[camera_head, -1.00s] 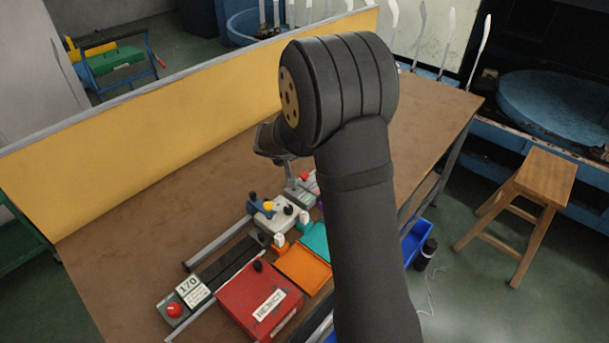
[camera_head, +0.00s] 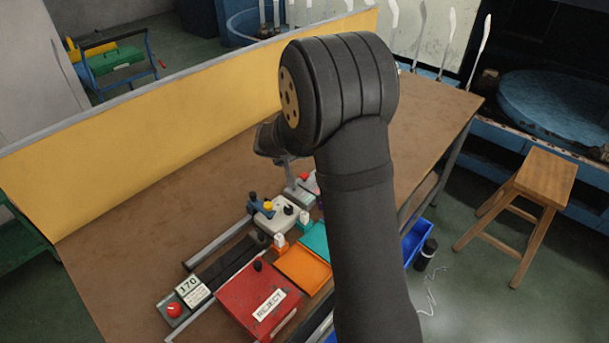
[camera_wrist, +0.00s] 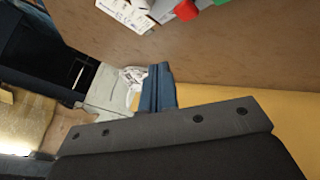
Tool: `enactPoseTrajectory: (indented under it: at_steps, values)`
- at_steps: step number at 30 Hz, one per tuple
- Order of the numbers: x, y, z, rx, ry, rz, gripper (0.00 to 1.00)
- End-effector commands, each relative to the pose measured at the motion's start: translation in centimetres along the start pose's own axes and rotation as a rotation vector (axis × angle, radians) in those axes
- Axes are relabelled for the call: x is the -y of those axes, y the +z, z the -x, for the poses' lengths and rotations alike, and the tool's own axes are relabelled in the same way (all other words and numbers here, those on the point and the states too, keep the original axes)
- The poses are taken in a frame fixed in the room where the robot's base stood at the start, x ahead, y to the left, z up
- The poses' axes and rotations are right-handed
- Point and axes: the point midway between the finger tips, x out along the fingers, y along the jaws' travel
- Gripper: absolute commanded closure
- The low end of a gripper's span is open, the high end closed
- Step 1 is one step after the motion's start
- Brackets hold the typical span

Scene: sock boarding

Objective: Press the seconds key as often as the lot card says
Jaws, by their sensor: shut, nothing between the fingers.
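My gripper (camera_wrist: 158,92) shows in the wrist view with its dark blue fingers together and nothing between them. In the head view it (camera_head: 289,168) hangs under my wrist, near a small grey unit with a red knob (camera_head: 304,176); whether it touches is unclear. A white card reading 170 (camera_head: 188,287) stands at the near left of the bench, beside a red round button (camera_head: 174,310). A white printed card (camera_wrist: 125,12) is cut off at the top of the wrist view. I cannot tell which piece is the seconds key or read the lot card's number.
A red box labelled REJECT (camera_head: 258,297), an orange tray (camera_head: 303,270) and a teal tray (camera_head: 315,240) stand along the bench front. A white fixture with blue and yellow parts (camera_head: 272,213) is behind them. A yellow panel (camera_head: 180,125) bounds the back; the left bench is clear.

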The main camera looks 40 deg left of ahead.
Motion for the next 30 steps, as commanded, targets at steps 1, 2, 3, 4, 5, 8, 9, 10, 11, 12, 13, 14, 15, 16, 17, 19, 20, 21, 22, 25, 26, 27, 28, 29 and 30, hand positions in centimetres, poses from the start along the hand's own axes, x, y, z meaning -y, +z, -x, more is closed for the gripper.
enactPoseTrajectory:
  at_steps: [1,2,3,4,5,8,9,10,11,12,13,14,15,16,17,19,20,21,22,25,26,27,28,29,30]
  values:
    - [0.0,0.0,0.0,0.000,0.000,0.000,1.00]
    - [0.0,0.0,0.0,0.000,0.000,0.000,1.00]
    - [0.0,0.0,0.0,0.000,0.000,0.000,1.00]
    - [0.0,0.0,0.0,0.000,0.000,0.000,1.00]
    - [0.0,0.0,0.0,0.000,0.000,0.000,1.00]
    - [0.0,0.0,0.0,0.000,0.000,0.000,1.00]
    - [0.0,0.0,0.0,0.000,0.000,0.000,1.00]
    - [0.0,0.0,0.0,0.000,0.000,0.000,1.00]
    - [0.0,0.0,0.0,0.000,0.000,0.000,1.00]
    - [0.0,0.0,0.0,0.000,0.000,0.000,1.00]
    - [0.0,0.0,0.0,0.000,0.000,0.000,1.00]
    - [0.0,0.0,0.0,0.000,0.000,0.000,1.00]
    - [0.0,0.0,0.0,0.000,0.000,0.000,1.00]
    - [0.0,0.0,0.0,0.000,0.000,0.000,1.00]
    - [0.0,0.0,0.0,0.000,0.000,0.000,1.00]
    - [0.0,0.0,0.0,0.000,0.000,0.000,1.00]
    - [-0.1,-0.1,0.2,-0.001,0.000,-0.001,1.00]
    - [-0.4,-0.4,0.5,-0.002,0.001,-0.002,1.00]
    - [-0.7,-0.7,0.8,-0.003,0.001,-0.002,1.00]
    - [-1.5,-1.6,2.1,-0.004,0.001,-0.003,1.00]
    - [-1.7,-1.8,2.3,-0.003,0.001,-0.003,1.00]
    - [-1.9,-1.9,2.5,-0.002,0.000,-0.002,1.00]
    - [-2.0,-2.0,2.7,-0.002,0.000,-0.001,1.00]
    - [-2.0,-2.0,2.7,-0.001,0.000,0.000,1.00]
    - [-2.0,-2.0,2.7,-0.001,0.000,0.001,1.00]
